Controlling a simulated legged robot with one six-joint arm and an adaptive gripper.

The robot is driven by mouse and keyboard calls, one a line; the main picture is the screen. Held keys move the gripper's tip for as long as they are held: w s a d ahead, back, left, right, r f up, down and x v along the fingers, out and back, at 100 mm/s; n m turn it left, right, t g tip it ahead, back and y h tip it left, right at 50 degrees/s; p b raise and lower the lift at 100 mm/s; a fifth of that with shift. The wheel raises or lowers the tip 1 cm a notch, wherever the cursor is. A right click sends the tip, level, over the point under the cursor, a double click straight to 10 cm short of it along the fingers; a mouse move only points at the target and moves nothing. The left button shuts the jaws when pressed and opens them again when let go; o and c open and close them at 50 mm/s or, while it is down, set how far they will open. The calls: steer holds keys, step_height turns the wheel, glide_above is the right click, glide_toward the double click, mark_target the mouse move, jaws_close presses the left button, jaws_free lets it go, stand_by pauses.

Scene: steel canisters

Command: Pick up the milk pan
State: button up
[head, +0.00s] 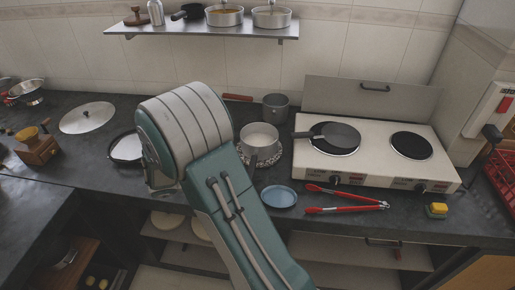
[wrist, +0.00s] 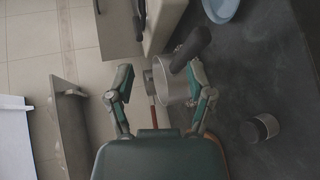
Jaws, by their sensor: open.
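A light grey metal pan (head: 260,137), which I take for the milk pan, stands on the dark counter left of the stove, on or beside a patterned trivet (head: 273,154). In the wrist view the pan (wrist: 174,90) shows between and beyond the fingers, with a thick dark handle (wrist: 191,47) pointing up and right. My gripper (wrist: 160,67) is open, with nothing held between its fingers. The right finger overlaps the pan's edge in the picture; contact cannot be told. In the head view my arm hides the gripper.
A grey pot (head: 275,106) stands behind the pan. A white stove (head: 370,170) carries a dark frying pan (head: 337,134). A blue plate (head: 279,196) and red tongs (head: 345,200) lie in front. A dark-topped round container (wrist: 261,128) stands on bare counter in the wrist view.

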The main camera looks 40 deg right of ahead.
mark_target(255, 162)
steer(key=w+f+h, duration=0.1)
steer(key=f, duration=0.1)
steer(key=w+f+n+t+h, duration=0.1)
steer(key=f, duration=0.1)
steer(key=w+d+f+t+h, duration=0.1)
steer(key=w+f, duration=0.1)
steer(key=shift+w, duration=0.1)
steer(key=d, duration=0.5)
steer(key=shift+s+f, duration=0.2)
steer(key=shift+w+d+f, duration=0.1)
steer(key=shift+d+f, duration=0.05)
steer(key=shift+d, duration=1.35)
steer(key=shift+w+d+f, duration=0.1)
steer(key=shift+d, duration=1.35)
jaws_close()
